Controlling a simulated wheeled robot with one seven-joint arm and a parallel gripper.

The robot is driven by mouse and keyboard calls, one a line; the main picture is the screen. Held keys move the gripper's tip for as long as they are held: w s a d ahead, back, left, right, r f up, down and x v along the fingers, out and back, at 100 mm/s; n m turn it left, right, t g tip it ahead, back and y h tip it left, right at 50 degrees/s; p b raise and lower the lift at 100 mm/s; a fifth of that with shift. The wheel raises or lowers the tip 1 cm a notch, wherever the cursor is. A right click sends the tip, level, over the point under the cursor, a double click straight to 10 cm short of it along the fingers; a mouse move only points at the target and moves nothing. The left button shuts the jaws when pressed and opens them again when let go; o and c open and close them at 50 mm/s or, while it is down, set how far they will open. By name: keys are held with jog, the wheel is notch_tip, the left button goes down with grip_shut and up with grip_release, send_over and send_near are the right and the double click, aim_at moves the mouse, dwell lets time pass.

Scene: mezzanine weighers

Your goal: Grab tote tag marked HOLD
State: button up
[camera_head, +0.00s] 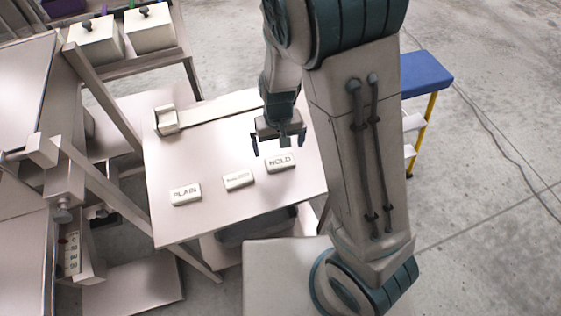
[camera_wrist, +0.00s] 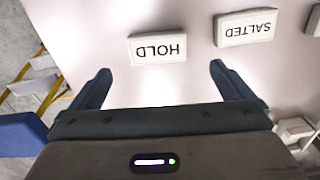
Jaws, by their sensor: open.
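The tote tag marked HOLD (camera_head: 280,162) is a small white block with dark letters, lying on the light table at the right end of a row of tags. It also shows in the wrist view (camera_wrist: 158,49), upside down, ahead of and between the fingers. My gripper (camera_head: 279,146) is open and empty, above the table near the HOLD tag and apart from it. Its two dark fingers show in the wrist view (camera_wrist: 157,80).
A middle tag (camera_head: 238,179), reading SALTED in the wrist view (camera_wrist: 246,27), and a PLAIN tag (camera_head: 186,194) lie left of HOLD on the table (camera_head: 220,220). A weigher beam (camera_head: 207,110) lies at the table's back. A blue-topped step stool (camera_head: 425,73) stands right.

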aim_at(280, 161)
jog(key=shift+w+d+f, duration=0.1)
jog(key=shift+f, duration=1.75)
jog(key=shift+d+f, duration=0.1)
jog(key=shift+f, duration=1.75)
jog(key=c, duration=1)
